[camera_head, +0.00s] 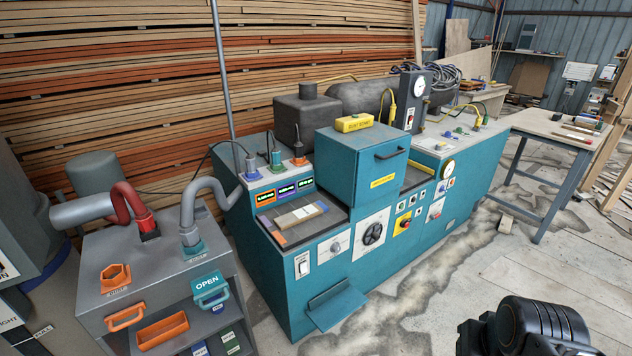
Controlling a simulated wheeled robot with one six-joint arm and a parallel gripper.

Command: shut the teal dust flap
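A teal flap (337,306) sticks out from the lower front of the long teal machine (300,262), near its left end. It stands open, tilted outward and down over the floor; no label shows on it, but it fits the dust flap. The opening behind it is mostly hidden by the flap. A black part of my arm (525,328) shows at the bottom right, well to the right of the flap and apart from it. My gripper's fingers are not in view.
A grey cabinet (100,252) with red and grey hoses, orange handles and a teal OPEN tag (209,284) stands left of the machine. A workbench (560,128) stands at the back right. The floor between flap and arm is clear, with dusty patches.

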